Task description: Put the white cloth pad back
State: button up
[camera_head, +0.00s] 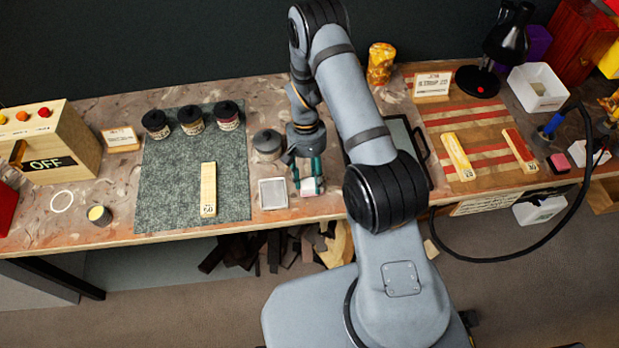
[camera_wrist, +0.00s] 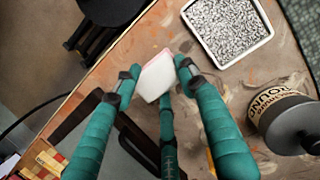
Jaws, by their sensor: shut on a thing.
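The white cloth pad (camera_head: 311,188) is a small pale block with a pinkish edge at the bench's front edge, left of my arm. My gripper (camera_head: 307,178) points down and is shut on it. In the wrist view the pad (camera_wrist: 156,76) sits between the green fingers of my gripper (camera_wrist: 160,80). I cannot tell whether the pad touches the bench. A white-rimmed square dish (camera_head: 261,193) lies just left of the gripper; in the wrist view it shows speckled grey contents.
A dark-lidded jar (camera_head: 267,143) stands behind the dish. A grey-green mat (camera_head: 170,185) with a labelled wooden block (camera_head: 208,188) and several jars lies to the left. A striped board (camera_head: 480,115) and a pink block (camera_head: 559,163) are at the right.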

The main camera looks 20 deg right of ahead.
jog(key=shift+f, duration=0.5)
jog(key=shift+f, duration=0.25)
jog(key=o, duration=1.2)
jog(key=shift+r, duration=0.1)
jog(key=shift+r, duration=0.1)
jog(key=b+v, duration=0.1)
jog(key=v, duration=1.1)
jog(key=shift+b, duration=0.4)
jog(key=shift+r, duration=0.1)
